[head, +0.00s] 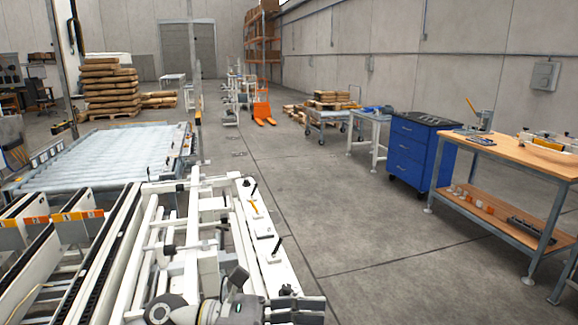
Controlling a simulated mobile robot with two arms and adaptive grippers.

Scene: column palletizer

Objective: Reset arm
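My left gripper (296,306), dark grey, is at the bottom edge of the head view, to the right of my grey and white arm links. It is seen from above and partly cut off, so I cannot tell whether its fingers are open or shut. No object shows in it. It appears in front of the lower end of a white machine frame (279,248); I cannot tell how far apart they are. My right gripper is not in view.
A roller conveyor (100,160) and the white frame fill the left. On the right stand a wooden workbench (520,152), a blue drawer cabinet (413,155) and carts. An orange pallet jack (262,113) and stacked sacks (110,88) are farther back. The middle floor is clear.

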